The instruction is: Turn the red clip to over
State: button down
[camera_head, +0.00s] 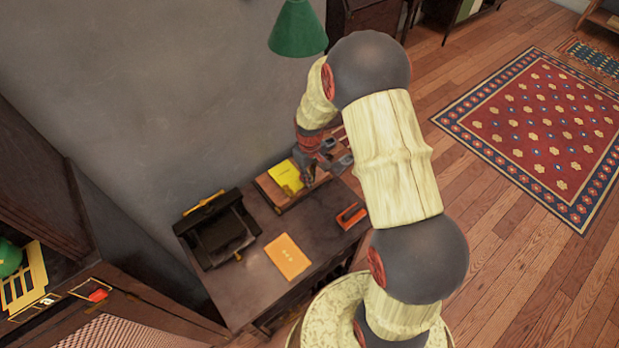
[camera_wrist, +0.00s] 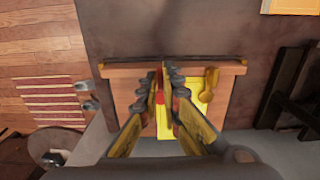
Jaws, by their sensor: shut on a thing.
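A small red clip (camera_wrist: 161,86) shows between the fingers of my gripper (camera_wrist: 167,84) in the wrist view. The fingers are close together and shut on it, and they hide most of it. It is over a wooden board (camera_wrist: 122,89) that bears a yellow sheet or pad (camera_wrist: 164,126). In the head view my gripper (camera_head: 324,167) is low over this board (camera_head: 269,186), at the right of the yellow pad (camera_head: 285,177). The clip cannot be made out there, and its exact tilt cannot be told.
A gold-coloured piece (camera_wrist: 209,82) stands on the board right of my fingers. The dark desk (camera_head: 232,285) also bears a black machine (camera_head: 214,232), an orange booklet (camera_head: 287,256) and an orange-red object (camera_head: 351,215). A green lampshade (camera_head: 298,30) hangs behind. The desk's front is partly clear.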

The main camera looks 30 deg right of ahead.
jog(key=c, duration=2)
grip_release()
jog(key=shift+c, duration=0.2)
jog(key=shift+o, duration=0.2)
jog(key=shift+r, duration=0.1)
notch_tip(320, 180, up, 7)
jog(key=shift+r, duration=0.15)
